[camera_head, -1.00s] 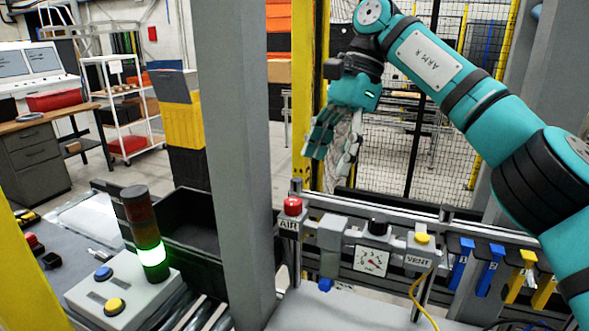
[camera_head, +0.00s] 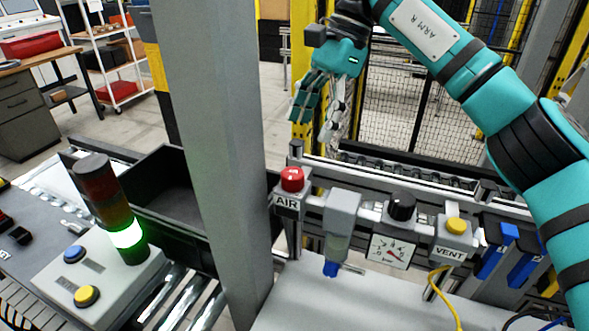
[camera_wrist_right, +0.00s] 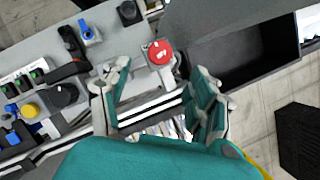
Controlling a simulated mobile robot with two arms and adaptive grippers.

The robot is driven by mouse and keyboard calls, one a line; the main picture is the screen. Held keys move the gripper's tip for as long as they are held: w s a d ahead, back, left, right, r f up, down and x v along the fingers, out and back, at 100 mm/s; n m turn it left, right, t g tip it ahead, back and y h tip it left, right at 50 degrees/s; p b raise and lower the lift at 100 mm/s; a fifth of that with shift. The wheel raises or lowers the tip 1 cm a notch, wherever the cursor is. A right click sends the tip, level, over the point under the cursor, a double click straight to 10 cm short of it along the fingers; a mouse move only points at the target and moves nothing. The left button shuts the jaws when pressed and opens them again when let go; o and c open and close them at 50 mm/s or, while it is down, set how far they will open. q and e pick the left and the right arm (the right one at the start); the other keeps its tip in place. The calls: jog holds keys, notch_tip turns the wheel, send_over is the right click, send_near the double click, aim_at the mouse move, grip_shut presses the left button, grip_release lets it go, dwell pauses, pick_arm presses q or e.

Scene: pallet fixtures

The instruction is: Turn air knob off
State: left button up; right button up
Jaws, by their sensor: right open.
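The red air knob (camera_head: 291,179) sits on top of a grey block labelled AIR on the rail, just right of the grey post. My right gripper (camera_head: 314,128) is open and empty, its fingers pointing down. In the head view it shows above and slightly right of the red knob, apart from it. In the right wrist view the red knob (camera_wrist_right: 160,52) shows just beyond the gap between the open fingers (camera_wrist_right: 160,78), with nothing held. My left gripper is not in view.
A grey post (camera_head: 215,150) stands left of the air knob. Along the rail are a black knob (camera_head: 401,206), a pressure gauge (camera_head: 391,251) and a yellow VENT button (camera_head: 456,225). A black bin (camera_head: 175,190) lies behind the post. A stack light (camera_head: 112,210) glows green.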

aim_at(293, 172)
jog(key=p+x, duration=0.2)
jog(key=x, duration=0.6)
jog(key=shift+a+f, duration=0.2)
jog(key=shift+f, duration=0.15)
jog(key=shift+a+f, duration=0.1)
jog(key=shift+f, duration=0.35)
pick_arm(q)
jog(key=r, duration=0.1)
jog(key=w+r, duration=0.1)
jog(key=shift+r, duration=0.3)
pick_arm(e)
jog(key=shift+c, duration=0.3)
